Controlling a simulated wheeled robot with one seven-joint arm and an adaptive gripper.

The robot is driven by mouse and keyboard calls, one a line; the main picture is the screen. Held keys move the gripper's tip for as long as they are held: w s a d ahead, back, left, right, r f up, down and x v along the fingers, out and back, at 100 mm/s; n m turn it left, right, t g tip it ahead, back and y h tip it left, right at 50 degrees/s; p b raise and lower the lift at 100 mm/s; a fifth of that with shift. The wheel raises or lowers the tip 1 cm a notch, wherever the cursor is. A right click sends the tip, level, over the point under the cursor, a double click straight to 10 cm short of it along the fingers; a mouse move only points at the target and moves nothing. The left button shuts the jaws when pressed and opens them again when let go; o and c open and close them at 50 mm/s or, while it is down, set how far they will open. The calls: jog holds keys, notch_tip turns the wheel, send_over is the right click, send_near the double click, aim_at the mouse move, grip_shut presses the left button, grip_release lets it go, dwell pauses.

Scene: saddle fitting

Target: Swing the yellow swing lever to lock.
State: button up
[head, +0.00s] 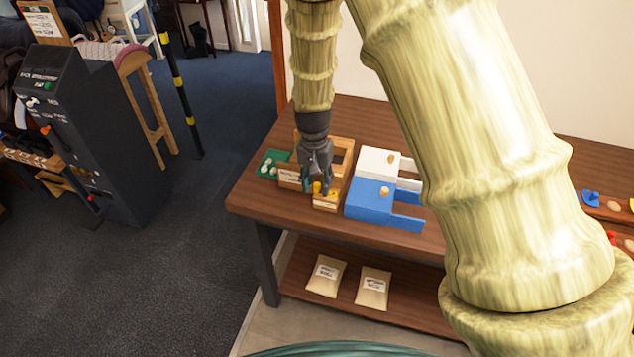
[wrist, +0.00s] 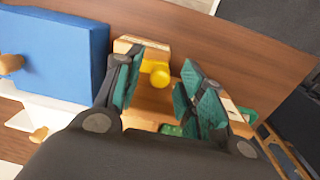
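The yellow swing lever (head: 317,187) is on a small wooden block (head: 326,205) at the front of a wooden fixture on the table. In the wrist view its round yellow knob (wrist: 161,77) shows between my fingertips and a little beyond them, with a clear gap to each finger. My gripper (head: 315,181) points down over the fixture. Its two teal-padded fingers are apart and hold nothing in the wrist view (wrist: 162,85). In the head view the fingers partly cover the lever, so I cannot tell its exact angle.
A blue box (head: 372,203) and a white box (head: 378,162), each with a wooden knob, stand right of the fixture. A green tray (head: 270,158) with pale pieces lies left. Two labelled bags (head: 326,276) lie on the lower shelf. The table's front edge is close.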

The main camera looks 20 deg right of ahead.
notch_tip(320, 180, up, 12)
jog(key=shift+w+a, duration=0.15)
jog(key=shift+a, duration=0.05)
dwell(0.7)
